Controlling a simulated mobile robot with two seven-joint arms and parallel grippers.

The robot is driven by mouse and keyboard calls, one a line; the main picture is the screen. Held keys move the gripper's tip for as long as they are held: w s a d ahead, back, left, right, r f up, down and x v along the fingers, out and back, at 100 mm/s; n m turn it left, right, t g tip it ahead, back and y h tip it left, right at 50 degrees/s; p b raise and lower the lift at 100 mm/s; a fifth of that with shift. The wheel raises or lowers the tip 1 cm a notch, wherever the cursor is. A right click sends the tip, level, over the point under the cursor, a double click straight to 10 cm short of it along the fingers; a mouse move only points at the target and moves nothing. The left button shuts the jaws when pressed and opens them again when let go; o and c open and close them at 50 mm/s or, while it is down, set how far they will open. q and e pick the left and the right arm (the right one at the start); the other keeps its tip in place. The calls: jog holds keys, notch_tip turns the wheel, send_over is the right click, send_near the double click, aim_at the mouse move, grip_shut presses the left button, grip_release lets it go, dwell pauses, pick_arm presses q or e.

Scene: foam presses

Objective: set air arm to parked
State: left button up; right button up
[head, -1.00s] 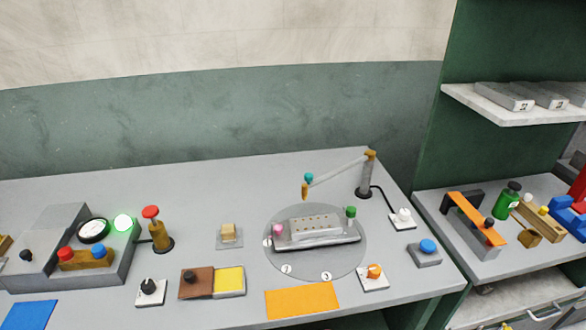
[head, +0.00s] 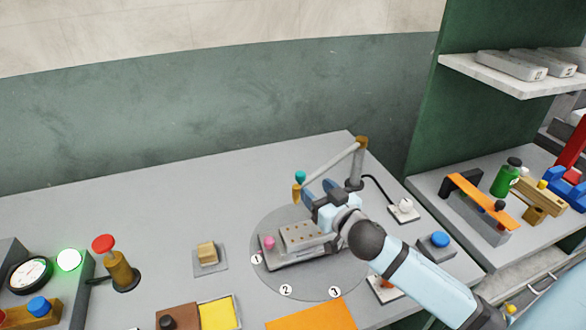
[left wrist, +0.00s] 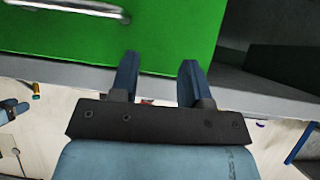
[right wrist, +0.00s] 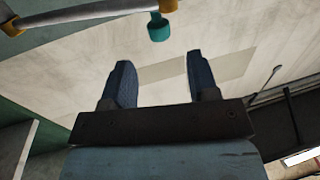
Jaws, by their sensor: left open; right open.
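My right gripper (head: 318,190) is open and empty, just below and in front of the bar in the head view. In the right wrist view the bar (right wrist: 85,14) crosses the top left, and the teal knob (right wrist: 158,27) hangs beyond and above the open fingers, apart from them. My left gripper (left wrist: 160,80) is open and empty before a green drawer front (left wrist: 120,35).
A grey mould (head: 300,240) with a pink knob sits on the round plate (head: 290,286), partly behind my right arm. A white switch (head: 403,209) and a blue button (head: 440,239) stand to the right. A red-topped valve (head: 118,265) and lit green lamp (head: 69,260) are left.

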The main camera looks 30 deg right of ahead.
aim_at(297, 172)
jog(key=w+p, duration=0.1)
jog(key=w, duration=0.8)
jog(key=shift+w+d+f, duration=0.1)
jog(key=shift+w, duration=0.25)
jog(key=shift+c, duration=0.2)
grip_shut()
